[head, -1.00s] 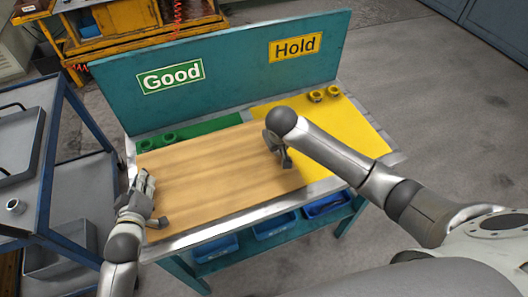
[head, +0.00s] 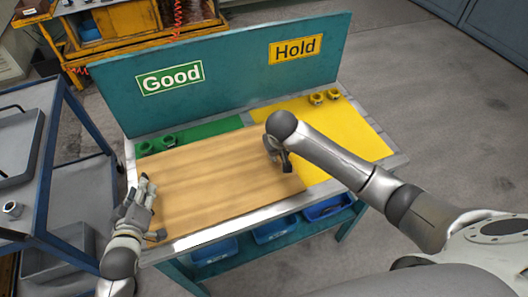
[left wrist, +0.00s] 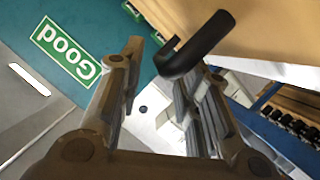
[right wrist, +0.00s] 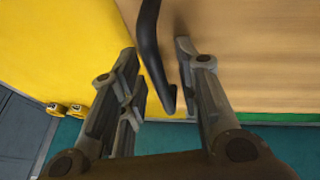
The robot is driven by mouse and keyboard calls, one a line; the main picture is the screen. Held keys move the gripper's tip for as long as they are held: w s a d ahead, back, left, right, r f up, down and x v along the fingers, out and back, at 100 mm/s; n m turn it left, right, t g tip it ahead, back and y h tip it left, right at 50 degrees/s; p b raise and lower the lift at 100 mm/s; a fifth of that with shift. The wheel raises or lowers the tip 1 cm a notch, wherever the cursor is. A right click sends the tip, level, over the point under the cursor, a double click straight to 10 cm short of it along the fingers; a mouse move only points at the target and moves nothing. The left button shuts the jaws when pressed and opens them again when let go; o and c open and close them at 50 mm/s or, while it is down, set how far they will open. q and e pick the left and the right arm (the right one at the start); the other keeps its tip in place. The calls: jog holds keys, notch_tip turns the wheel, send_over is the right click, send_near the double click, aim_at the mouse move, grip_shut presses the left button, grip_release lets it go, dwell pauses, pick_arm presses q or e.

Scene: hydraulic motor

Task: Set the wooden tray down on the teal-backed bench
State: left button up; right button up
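The wooden tray (head: 220,178) lies level over the front of the teal-backed bench (head: 230,70), covering parts of its green and yellow mats. It appears to rest on the bench; its underside is hidden. My left gripper (head: 150,208) is at the tray's left end; in the left wrist view its fingers (left wrist: 160,100) stand apart, with a black handle (left wrist: 195,45) by their tips. My right gripper (head: 280,160) is at the right end; in the right wrist view its fingers (right wrist: 160,75) are spread, with the other black handle (right wrist: 150,45) between them, nearer the right finger.
Metal fittings stand on the green mat (head: 215,131) and the yellow mat (head: 345,140) behind the tray. A blue trolley (head: 62,130) stands close on the left. Blue bins (head: 272,231) sit below the bench top. Open floor (head: 440,110) lies to the right.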

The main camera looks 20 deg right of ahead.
pick_arm(q)
jog(key=v, duration=0.9)
jog(key=shift+s+r, duration=0.1)
jog(key=shift+s, duration=0.15)
pick_arm(e)
jog(key=v, duration=1.2)
